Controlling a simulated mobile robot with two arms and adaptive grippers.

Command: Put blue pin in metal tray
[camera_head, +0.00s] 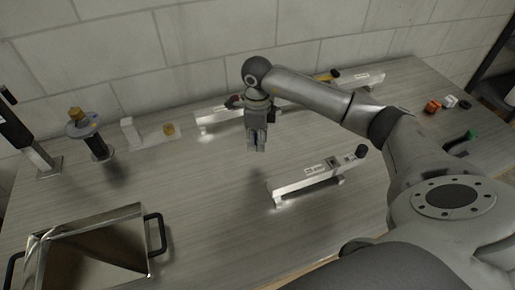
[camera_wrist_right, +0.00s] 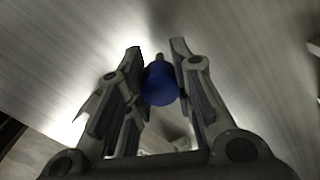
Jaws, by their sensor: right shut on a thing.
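My right gripper (camera_head: 257,147) hangs above the middle of the table in the head view, pointing down. In the right wrist view its fingers (camera_wrist_right: 156,48) are closed around the blue pin (camera_wrist_right: 161,86), whose round blue head faces the camera. A thin tip of the pin shows beyond the head. In the head view the fingers mostly hide the pin. The metal tray (camera_head: 136,214), shiny with black handles, is at the lower left of the table, well to the left of the gripper. My left gripper is not in view.
A metal rail holder (camera_head: 305,184) stands right of the gripper, and another (camera_head: 216,117) is behind it. A round-topped stand (camera_head: 84,128) and white bracket (camera_head: 130,132) stand at the back left. Small coloured parts (camera_head: 433,106) lie at right. The table between gripper and tray is clear.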

